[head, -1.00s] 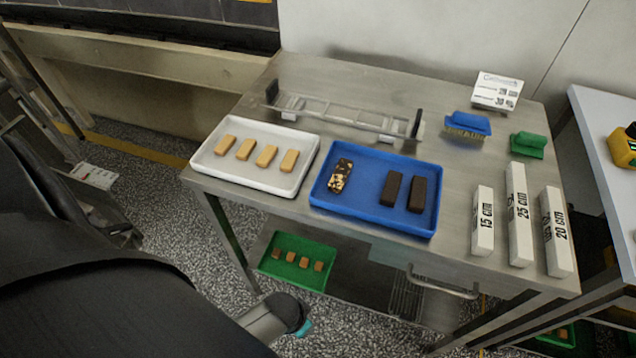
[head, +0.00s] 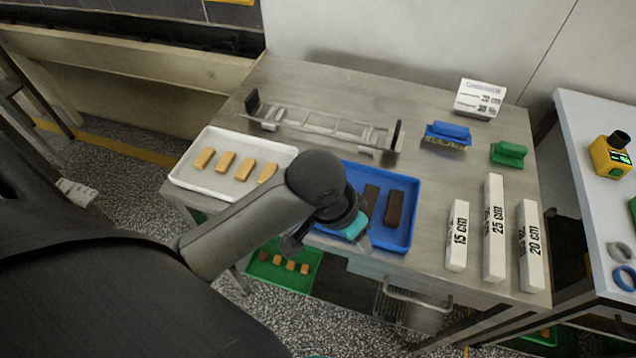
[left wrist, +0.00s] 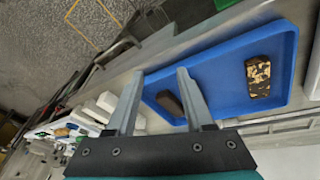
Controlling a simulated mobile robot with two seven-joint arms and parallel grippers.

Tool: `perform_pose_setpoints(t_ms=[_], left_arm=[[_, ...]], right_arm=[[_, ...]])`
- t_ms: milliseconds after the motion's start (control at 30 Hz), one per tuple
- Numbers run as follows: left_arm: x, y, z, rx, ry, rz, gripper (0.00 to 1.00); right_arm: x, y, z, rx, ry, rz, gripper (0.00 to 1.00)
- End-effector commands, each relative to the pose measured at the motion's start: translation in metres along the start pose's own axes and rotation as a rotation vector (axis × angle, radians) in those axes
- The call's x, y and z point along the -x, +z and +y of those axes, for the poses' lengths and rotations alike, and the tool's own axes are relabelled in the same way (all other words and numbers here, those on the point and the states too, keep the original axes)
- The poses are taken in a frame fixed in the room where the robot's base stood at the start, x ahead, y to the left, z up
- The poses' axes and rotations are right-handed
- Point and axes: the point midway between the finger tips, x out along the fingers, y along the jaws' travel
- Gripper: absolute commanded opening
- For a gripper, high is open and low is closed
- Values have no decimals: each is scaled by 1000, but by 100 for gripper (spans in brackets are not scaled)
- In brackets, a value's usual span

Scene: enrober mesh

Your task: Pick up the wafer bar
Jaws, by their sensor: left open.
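Several tan bars, which look like plain wafer bars (head: 225,162), lie on the white tray (head: 181,182) at the left of the table. The blue tray (head: 392,245) holds two dark brown bars (head: 401,208). It also holds a nut-speckled bar (left wrist: 258,77), seen in the left wrist view and hidden behind my arm in the head view. My left gripper (left wrist: 160,72) is open and empty, near the front of the blue tray. A dark bar (left wrist: 170,103) shows beyond and between its fingers, apart from them.
A metal rack (head: 320,122) stands behind the trays. White blocks marked 15 cm (head: 457,236), 25 cm (head: 494,230) and 20 cm (head: 531,247) stand at the right. A green tray (head: 300,285) is on the lower shelf. Blue (head: 448,133) and green (head: 508,153) objects sit at the back.

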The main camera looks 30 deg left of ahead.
Motion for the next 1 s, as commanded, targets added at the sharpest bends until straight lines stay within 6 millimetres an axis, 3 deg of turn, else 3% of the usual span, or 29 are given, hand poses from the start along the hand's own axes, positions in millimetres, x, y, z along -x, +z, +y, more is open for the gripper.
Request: perform_pose_setpoints(t_ms=[167,400,600,733,867,1000], left_arm=[[10,-33,-22,27,-26,-69,52],[46,-68,-74,178,-118,-177,52],[85,-86,-114,346,-187,-231,52],[101,-90,-128,420,-209,-248,52],[104,-91,-134,451,-216,-256,52],[82,-83,-137,454,-217,-261,52]], right_arm=[[0,-3,0,0,1,6,50],[0,-4,1,0,1,8,50],[0,-5,1,-1,2,9,50],[0,-5,1,-1,2,9,50],[-1,-5,2,-1,3,9,50],[-6,-4,2,-1,3,9,50]])
